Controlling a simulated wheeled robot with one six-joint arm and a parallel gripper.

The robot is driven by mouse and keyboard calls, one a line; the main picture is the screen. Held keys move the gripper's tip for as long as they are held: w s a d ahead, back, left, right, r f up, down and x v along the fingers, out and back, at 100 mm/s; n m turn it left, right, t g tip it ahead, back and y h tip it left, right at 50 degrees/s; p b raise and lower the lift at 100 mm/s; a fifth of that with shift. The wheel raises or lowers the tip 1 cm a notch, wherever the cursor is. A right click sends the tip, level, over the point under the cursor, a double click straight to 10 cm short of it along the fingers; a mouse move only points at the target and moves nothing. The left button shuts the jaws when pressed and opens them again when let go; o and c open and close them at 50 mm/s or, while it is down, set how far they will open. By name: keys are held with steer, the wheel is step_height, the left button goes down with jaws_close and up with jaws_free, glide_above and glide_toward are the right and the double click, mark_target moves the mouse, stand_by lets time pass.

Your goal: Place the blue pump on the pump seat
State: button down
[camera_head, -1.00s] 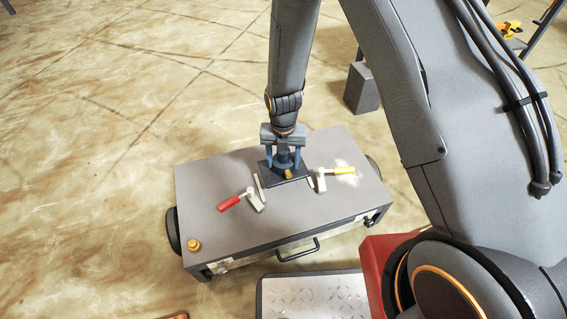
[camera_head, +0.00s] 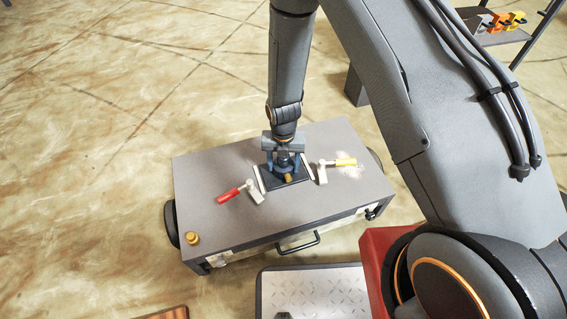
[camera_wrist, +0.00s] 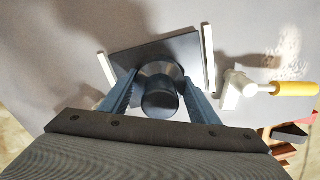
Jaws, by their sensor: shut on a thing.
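My gripper (camera_head: 284,162) is shut on the blue pump (camera_head: 284,158), which stands upright with a flat dark base plate. The pump also shows in the wrist view (camera_wrist: 160,92), its round body between the two blue-grey fingers. The pump seat is the spot between two white rails (camera_head: 259,179) on top of the grey cabinet (camera_head: 222,170). The base plate lies between the rails, at or just above the top; I cannot tell whether it touches. The seat surface under the plate is hidden.
A red-handled clamp (camera_head: 235,191) stands left of the seat, and a yellow-handled clamp (camera_head: 338,164) close on its right. A small brass-coloured knob (camera_head: 192,238) sits at the cabinet's front left corner. A shelf with orange and yellow parts (camera_head: 510,20) is at the far right.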

steer(key=c, duration=0.7)
jaws_free()
steer(key=shift+f, duration=0.1)
steer(key=shift+o, duration=0.2)
